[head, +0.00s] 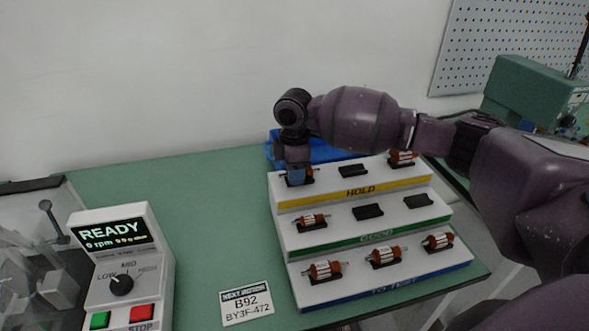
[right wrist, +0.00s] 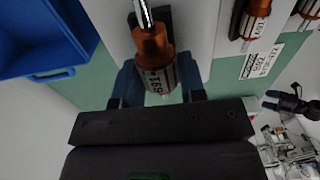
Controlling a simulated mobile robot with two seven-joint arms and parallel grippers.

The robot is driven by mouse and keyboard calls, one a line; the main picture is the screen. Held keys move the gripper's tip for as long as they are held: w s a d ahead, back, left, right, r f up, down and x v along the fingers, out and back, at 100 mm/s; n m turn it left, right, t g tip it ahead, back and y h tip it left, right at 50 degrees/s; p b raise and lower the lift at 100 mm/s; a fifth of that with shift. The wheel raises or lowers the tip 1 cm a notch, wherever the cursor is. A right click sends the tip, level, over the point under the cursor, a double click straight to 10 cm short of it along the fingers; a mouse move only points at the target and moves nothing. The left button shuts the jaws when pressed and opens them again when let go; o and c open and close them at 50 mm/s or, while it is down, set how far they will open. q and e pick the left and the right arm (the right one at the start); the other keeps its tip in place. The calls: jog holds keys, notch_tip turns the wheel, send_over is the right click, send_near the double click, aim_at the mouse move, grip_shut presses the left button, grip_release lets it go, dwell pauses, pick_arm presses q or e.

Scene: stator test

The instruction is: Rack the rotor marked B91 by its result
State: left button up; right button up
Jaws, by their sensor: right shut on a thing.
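The rotor marked B91 (right wrist: 158,72) has copper windings, a white label and a metal shaft. My right gripper (right wrist: 157,88) is shut on it, with a blue finger on either side. In the head view my right gripper (head: 297,178) points down at the left place of the yellow HOLD tier, with the rotor (head: 308,172) partly hidden; I cannot tell whether it rests in the cradle. The stepped rack (head: 355,236) has HOLD, green GOOD and blue TO TEST tiers. A dark gripper-like shape at the right wrist view's right edge may be my left gripper (right wrist: 288,104).
HOLD has an empty middle cradle (head: 353,171) and a rotor (head: 401,158) at right. GOOD holds one rotor (head: 312,221) at left; its other cradles are empty. TO TEST holds three rotors. The tester (head: 122,270) reads READY, 0 rpm. A card (head: 247,303) reads B92. A blue bin (head: 335,151) stands behind.

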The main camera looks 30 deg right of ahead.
dwell(0.3)
jog(key=o, duration=1.1)
jog(key=shift+o, duration=0.2)
notch_tip(320, 180, up, 10)
jog(key=shift+f+p, duration=0.1)
jog(key=shift+p, duration=0.6)
jog(key=shift+r, duration=0.5)
pick_arm(q)
jog(key=shift+s+a, duration=0.1)
jog(key=shift+s, duration=0.4)
jog(key=shift+w+r, duration=0.1)
jog(key=shift+w, duration=0.05)
